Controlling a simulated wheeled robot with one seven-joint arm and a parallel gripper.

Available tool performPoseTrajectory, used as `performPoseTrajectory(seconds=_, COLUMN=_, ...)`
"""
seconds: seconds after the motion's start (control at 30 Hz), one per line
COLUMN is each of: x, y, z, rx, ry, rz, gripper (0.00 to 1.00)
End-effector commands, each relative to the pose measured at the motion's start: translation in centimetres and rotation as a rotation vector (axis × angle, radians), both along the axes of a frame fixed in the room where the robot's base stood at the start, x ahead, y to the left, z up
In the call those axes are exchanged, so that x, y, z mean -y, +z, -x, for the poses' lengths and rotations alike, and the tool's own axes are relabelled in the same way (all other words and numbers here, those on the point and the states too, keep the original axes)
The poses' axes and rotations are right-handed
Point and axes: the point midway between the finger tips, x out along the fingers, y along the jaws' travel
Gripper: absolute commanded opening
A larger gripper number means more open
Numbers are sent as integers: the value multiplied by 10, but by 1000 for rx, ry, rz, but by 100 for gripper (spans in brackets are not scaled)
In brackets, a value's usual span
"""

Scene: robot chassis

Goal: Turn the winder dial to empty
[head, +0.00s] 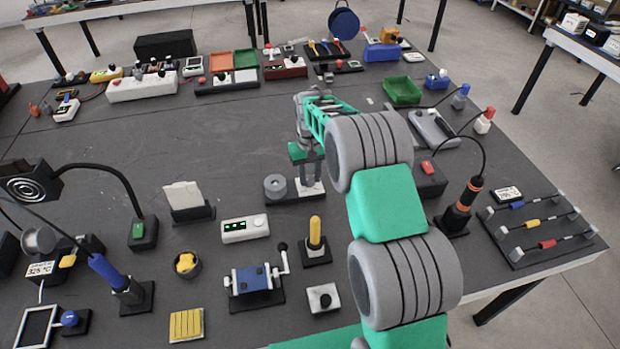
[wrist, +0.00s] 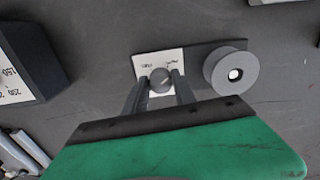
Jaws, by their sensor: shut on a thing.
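The winder is a dark block (wrist: 205,52) with a grey spool (wrist: 232,73) at one end and a white label plate (wrist: 143,68) at the other. Its dial is a round grey knob (wrist: 161,80) on the plate. My gripper (wrist: 161,88) is shut on the knob, with one finger on each side. The small print on the plate appears upside down and is too small to read surely. In the head view the spool (head: 275,187) shows left of my gripper (head: 311,178), which comes down over the white plate (head: 309,190) and hides the knob.
A white box with a green display (head: 244,229) and a yellow-handled lever (head: 315,238) stand in front of the winder. A dark box with a red button (head: 428,178) is to the right. Bare table lies left of the winder.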

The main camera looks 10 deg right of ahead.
Motion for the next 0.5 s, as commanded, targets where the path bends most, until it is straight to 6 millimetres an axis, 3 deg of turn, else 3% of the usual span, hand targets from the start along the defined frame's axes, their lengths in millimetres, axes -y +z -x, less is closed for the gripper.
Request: performPoseTrajectory(seconds=0.5, x=1, y=1, z=-1, rx=2, ry=165, rz=0, gripper=0)
